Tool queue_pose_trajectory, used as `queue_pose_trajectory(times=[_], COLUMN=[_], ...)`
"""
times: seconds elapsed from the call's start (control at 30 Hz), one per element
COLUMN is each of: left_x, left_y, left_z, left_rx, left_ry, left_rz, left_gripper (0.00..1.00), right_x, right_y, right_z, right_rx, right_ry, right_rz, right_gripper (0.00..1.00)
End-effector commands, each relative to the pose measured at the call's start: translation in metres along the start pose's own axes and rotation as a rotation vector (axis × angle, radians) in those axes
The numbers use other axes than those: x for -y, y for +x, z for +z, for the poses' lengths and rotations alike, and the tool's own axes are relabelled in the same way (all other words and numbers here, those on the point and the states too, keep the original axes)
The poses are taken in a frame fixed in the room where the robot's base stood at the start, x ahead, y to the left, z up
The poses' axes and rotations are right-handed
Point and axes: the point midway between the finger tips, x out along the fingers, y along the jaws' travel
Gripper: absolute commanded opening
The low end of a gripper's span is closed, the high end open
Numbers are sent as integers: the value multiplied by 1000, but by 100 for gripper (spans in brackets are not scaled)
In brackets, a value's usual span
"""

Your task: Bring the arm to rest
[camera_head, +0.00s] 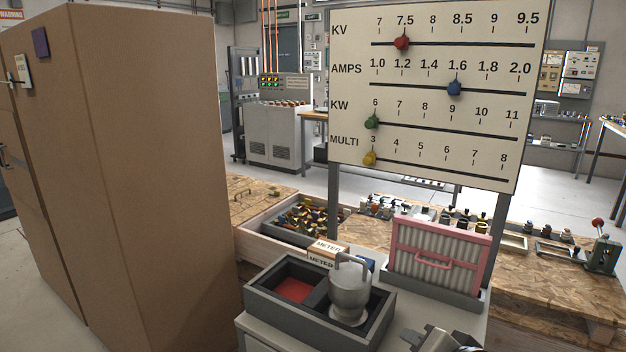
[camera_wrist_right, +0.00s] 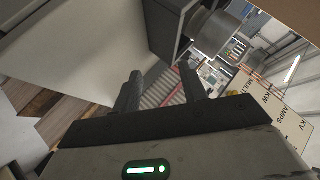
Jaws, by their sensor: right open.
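My right gripper (camera_wrist_right: 158,82) shows in the right wrist view with its two dark fingers spread apart. Nothing is held between them; a ribbed pinkish panel shows in the gap beyond. A grey metal part of my right arm shows at the bottom right edge of the head view, in front of the cabinet. My left arm and gripper are not in view.
A grey divided tray (camera_head: 262,308) with a metal cup (camera_head: 349,289) and a pink-framed ribbed panel (camera_head: 440,254) stand on the cabinet near my right arm. A scale board (camera_head: 430,100) rises behind. A tall brown cabinet (camera_head: 150,170) blocks the left.

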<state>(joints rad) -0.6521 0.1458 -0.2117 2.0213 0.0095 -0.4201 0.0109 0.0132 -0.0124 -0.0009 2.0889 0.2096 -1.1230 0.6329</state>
Motion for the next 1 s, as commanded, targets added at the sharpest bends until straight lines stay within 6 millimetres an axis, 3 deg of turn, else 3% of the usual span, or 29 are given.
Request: queue_pose_trajectory(times=[0.03, 0.1, 0.2, 0.4, 0.63, 0.7, 1.0], left_x=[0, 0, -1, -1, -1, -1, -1], left_y=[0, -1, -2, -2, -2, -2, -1], left_z=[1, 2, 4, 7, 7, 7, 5], left_rx=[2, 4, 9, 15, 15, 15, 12], left_ry=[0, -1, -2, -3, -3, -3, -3], left_rz=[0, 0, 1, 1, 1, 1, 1], left_gripper=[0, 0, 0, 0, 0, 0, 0], right_x=[-23, -49, -76, -113, -142, -140, -138], right_y=[-12, -31, -58, -107, -164, -144, -96], right_z=[26, 57, 90, 136, 173, 173, 188], right_rx=[57, 139, 246, 433, 639, 582, 393], right_ry=[-93, -226, -379, -604, -808, -809, -833], right_rz=[66, 143, 220, 313, 367, 336, 210], right_gripper=[42, 42, 42, 42, 42, 42, 42])
